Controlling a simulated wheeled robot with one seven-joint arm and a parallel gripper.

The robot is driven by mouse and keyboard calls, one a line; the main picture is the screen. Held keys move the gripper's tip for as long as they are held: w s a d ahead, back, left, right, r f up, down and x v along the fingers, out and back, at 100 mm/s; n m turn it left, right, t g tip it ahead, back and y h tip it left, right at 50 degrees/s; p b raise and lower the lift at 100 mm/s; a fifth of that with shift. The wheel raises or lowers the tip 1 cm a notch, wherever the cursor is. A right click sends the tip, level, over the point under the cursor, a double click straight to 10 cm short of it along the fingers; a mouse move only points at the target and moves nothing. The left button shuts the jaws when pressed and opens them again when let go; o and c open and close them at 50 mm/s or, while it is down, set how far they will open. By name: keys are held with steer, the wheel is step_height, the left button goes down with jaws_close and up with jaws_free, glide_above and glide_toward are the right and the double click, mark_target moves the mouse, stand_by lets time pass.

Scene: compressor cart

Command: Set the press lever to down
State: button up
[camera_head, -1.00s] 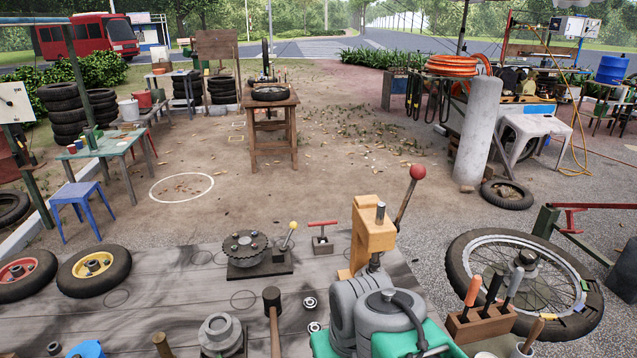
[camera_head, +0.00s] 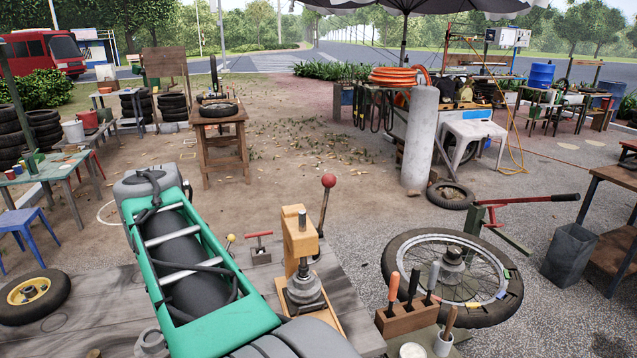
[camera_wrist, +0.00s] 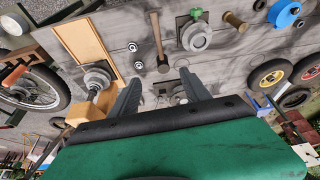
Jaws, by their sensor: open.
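The press lever is a dark rod with a red ball on top (camera_head: 328,181). It stands up steeply beside the orange press (camera_head: 299,240) in the head view, its ball above the press top. My green arm passes to the left of the press and hides part of the bench; my fingers do not show clearly there. In the wrist view my gripper (camera_wrist: 160,88) is open, two grey fingers apart with nothing between them. The press base (camera_wrist: 97,80) is left of the fingers in that view; I cannot make out the lever there.
A red T-handle tool (camera_head: 260,248) and a small yellow-knobbed lever (camera_head: 230,238) stand near the press. A tool block with handles (camera_head: 405,318) and a spoked wheel (camera_head: 453,262) are to the right. A hammer (camera_wrist: 158,40) lies on the bench (camera_wrist: 125,20).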

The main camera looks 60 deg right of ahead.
mark_target(328, 176)
steer(key=s+d+r+m+h+p, duration=0.1)
steer(key=s+d+r+m, duration=0.15)
steer(key=d, duration=0.45)
steer(key=s+d+r+m+g, duration=0.1)
steer(key=d+r+m, duration=0.1)
steer(key=d+r, duration=0.35)
steer(key=s+d+r+m+h+p, duration=0.1)
steer(key=s+d+r+m, duration=0.15)
steer(key=d, duration=0.65)
steer(key=s+d+r+m, duration=0.1)
steer(key=s+d, duration=0.2)
steer(key=s+d+r+m, duration=0.1)
steer(key=s+d+m, duration=0.1)
steer(key=s+d, duration=0.1)
steer(key=s+d+r+m, duration=0.1)
steer(key=s+d+m, duration=0.1)
steer(key=s+d, duration=0.1)
steer(key=shift+d+g, duration=0.4)
steer(key=shift+d, duration=0.45)
steer(key=b+x, duration=0.2)
steer(key=x, duration=0.4)
steer(key=shift+s+d+f, duration=0.1)
steer(key=shift+d+f, duration=0.1)
steer(key=shift+d, duration=0.1)
steer(key=shift+d+f+b, duration=0.2)
steer(key=shift+f+b, duration=0.1)
steer(key=shift+f, duration=0.1)
steer(key=shift+c, duration=0.4)
jaws_close()
